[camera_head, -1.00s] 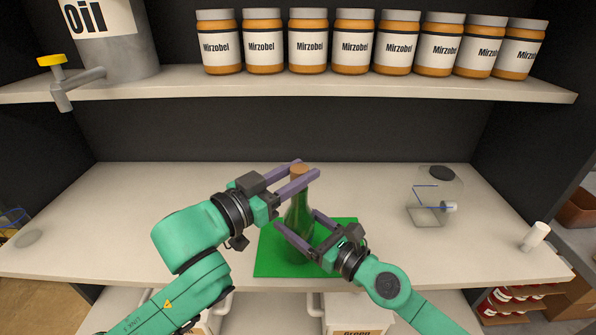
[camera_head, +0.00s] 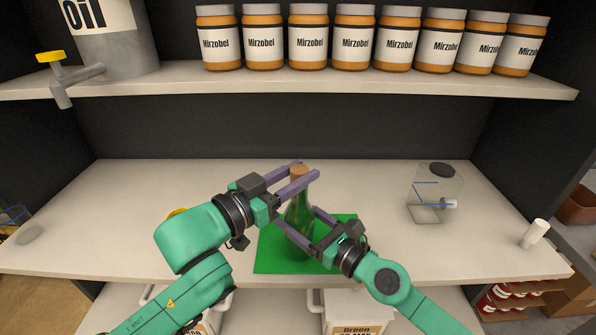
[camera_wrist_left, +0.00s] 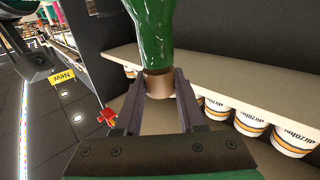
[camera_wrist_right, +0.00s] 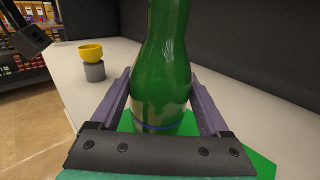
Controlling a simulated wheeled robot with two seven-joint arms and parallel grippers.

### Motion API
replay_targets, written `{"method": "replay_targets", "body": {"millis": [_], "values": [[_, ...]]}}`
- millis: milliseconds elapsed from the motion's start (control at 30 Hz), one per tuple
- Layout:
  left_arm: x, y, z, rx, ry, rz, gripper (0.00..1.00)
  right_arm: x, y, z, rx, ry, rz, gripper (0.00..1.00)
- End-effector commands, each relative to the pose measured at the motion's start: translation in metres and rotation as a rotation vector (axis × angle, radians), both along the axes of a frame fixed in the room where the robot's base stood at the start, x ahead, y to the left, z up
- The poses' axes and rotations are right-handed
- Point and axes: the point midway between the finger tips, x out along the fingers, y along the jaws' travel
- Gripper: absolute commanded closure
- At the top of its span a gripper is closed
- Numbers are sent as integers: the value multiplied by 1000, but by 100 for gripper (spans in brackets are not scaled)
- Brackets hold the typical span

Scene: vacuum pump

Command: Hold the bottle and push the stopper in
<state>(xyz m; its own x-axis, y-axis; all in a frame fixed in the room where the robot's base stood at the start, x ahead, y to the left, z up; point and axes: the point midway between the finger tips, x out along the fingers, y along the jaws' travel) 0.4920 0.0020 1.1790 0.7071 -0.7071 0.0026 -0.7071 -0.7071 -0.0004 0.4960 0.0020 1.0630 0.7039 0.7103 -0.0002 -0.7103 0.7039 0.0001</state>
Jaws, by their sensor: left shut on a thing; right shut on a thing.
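A green glass bottle (camera_head: 298,212) stands upright on a green mat (camera_head: 268,262). A brown stopper (camera_head: 299,171) is at its mouth. My left gripper (camera_head: 306,168) is shut on the stopper from the left. In the left wrist view the stopper (camera_wrist_left: 158,84) sits between the fingers against the bottle's neck; how deep it is in cannot be told. My right gripper (camera_head: 297,216) is shut around the bottle's body from the right. In the right wrist view the bottle (camera_wrist_right: 162,65) stands between the purple fingers, with the mat around its foot.
A clear container (camera_head: 430,205) with a dark lid stands to the right, and a white cylinder (camera_head: 535,234) near the right edge. A yellow cup (camera_wrist_right: 91,53) rests on a grey cylinder (camera_wrist_right: 95,71). Jars (camera_head: 308,45) and an oil can (camera_head: 115,45) occupy the shelf above.

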Motion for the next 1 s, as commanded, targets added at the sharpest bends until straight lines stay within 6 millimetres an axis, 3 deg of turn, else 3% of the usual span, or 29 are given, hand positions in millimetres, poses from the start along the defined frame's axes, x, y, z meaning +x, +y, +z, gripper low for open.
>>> {"method": "replay_targets", "body": {"millis": [367, 400, 500, 833, 1000], "values": [[0, 0, -8, 0, 1, 0, 100, 0, 0, 0, 0, 0, 0, 98], [0, 0, -8, 0, 1, 0, 57, 0, 0, 0, 0, 0, 0, 98], [0, 0, -8, 1, 1, 0, 26, 0, 0, 0, 0, 0, 0, 98], [0, 0, -4, 0, -1, 0, 26, 0, 0, 0, 0, 0, 0, 98], [0, 0, 28, 0, -8, 0, 26, 0, 0, 0, 0, 0, 0, 98]]}}
